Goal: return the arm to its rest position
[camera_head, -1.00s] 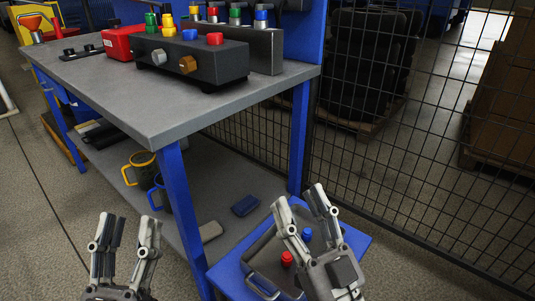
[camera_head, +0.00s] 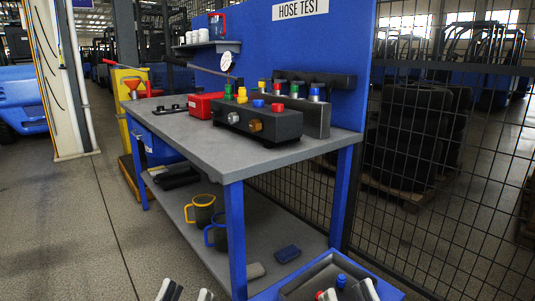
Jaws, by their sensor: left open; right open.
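My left gripper (camera_head: 184,291) shows only its fingertips at the bottom edge of the head view, left of centre. The two tips are apart with nothing between them. My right gripper (camera_head: 349,292) shows only its fingertips at the bottom edge, right of centre, in front of the blue stand with its grey tray (camera_head: 312,275). Its tips are apart too, and I see nothing held. The rest of both grippers is cut off below the frame.
A workbench (camera_head: 215,160) with blue legs carries a dark control box (camera_head: 285,122) and a red box (camera_head: 203,105). Mugs (camera_head: 200,210) stand on its lower shelf. A blue board labelled HOSE TEST rises behind. A mesh fence (camera_head: 440,200) runs along the right. Floor at left is clear.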

